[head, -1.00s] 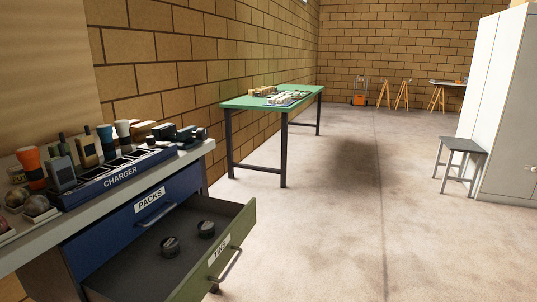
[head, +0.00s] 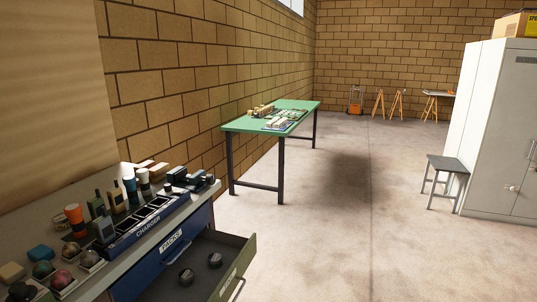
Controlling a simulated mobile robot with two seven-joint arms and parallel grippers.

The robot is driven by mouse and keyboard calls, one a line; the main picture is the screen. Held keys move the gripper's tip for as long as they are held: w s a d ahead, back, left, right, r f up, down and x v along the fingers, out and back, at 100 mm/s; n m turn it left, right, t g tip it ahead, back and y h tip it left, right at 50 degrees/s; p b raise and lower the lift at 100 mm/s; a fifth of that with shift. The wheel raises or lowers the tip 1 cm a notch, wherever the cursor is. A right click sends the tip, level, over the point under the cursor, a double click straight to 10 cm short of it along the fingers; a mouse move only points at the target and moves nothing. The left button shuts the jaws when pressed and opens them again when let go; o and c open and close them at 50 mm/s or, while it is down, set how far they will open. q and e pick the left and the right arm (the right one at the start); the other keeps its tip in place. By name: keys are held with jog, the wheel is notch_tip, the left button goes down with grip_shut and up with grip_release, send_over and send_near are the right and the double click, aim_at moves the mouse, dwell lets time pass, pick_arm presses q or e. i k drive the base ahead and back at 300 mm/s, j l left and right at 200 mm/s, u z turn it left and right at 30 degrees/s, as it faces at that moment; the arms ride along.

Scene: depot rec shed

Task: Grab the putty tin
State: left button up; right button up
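Two small dark round tins lie in an open drawer (head: 205,284) below the workbench. One tin (head: 186,276) is nearer the left, the other tin (head: 215,260) sits to its right and farther back. I cannot read a label on either, so I cannot tell whether one is the putty tin. A small round yellowish tin (head: 60,222) stands on the bench top, partly hidden behind an orange and black cup; its label is also unreadable. Neither of my grippers is in view.
The workbench carries a blue charger rack (head: 150,232), cups and several balls in trays. The drawer juts into the floor space. A green table (head: 300,104) stands along the wall. A grey stool (head: 447,165) and white cabinet (head: 490,130) are at right. The middle floor is clear.

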aim_at(62, 223)
jog(key=u, duration=1.4)
jog(key=i+l+z, duration=0.15)
jog(key=i+z, duration=0.15)
jog(key=i, duration=0.4)
jog(key=i+z, duration=0.25)
jog(key=i, duration=0.45)
jog(key=j+z, duration=0.15)
jog(key=l+u, duration=0.15)
jog(key=l, duration=0.15)
jog(key=k+l+u, duration=0.1)
jog(key=k+l, duration=0.05)
jog(key=l, duration=0.1)
